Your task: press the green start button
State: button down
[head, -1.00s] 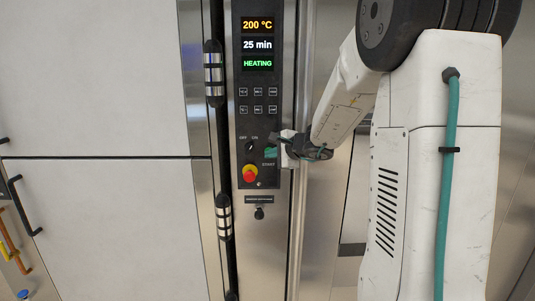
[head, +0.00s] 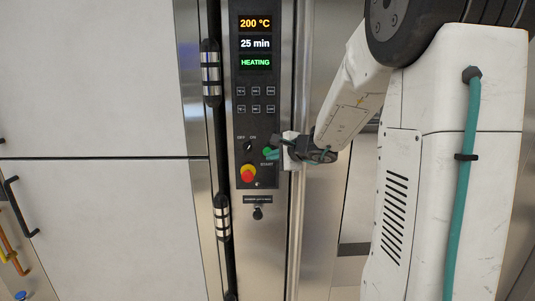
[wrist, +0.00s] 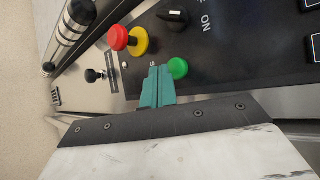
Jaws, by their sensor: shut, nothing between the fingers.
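The green start button (head: 267,151) is on the dark control panel, above and left of my gripper's tips in the head view. In the wrist view the green button (wrist: 178,68) sits just right of the fingertips, and its round face is mostly clear. My gripper (wrist: 158,72) has its teal fingers shut together with nothing between them. In the head view my gripper (head: 273,155) reaches in from the right and lies close beside the button. I cannot tell whether the tips touch the button or panel. The display (head: 255,43) reads 200 °C, 25 min and HEATING.
A red emergency knob on a yellow base (head: 248,174) is below left of the button, also in the wrist view (wrist: 122,39). A black OFF/ON knob (head: 248,145) is left of the button.

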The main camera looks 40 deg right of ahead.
jog(key=shift+s+a, duration=1.3)
jog(key=shift+s, duration=0.3)
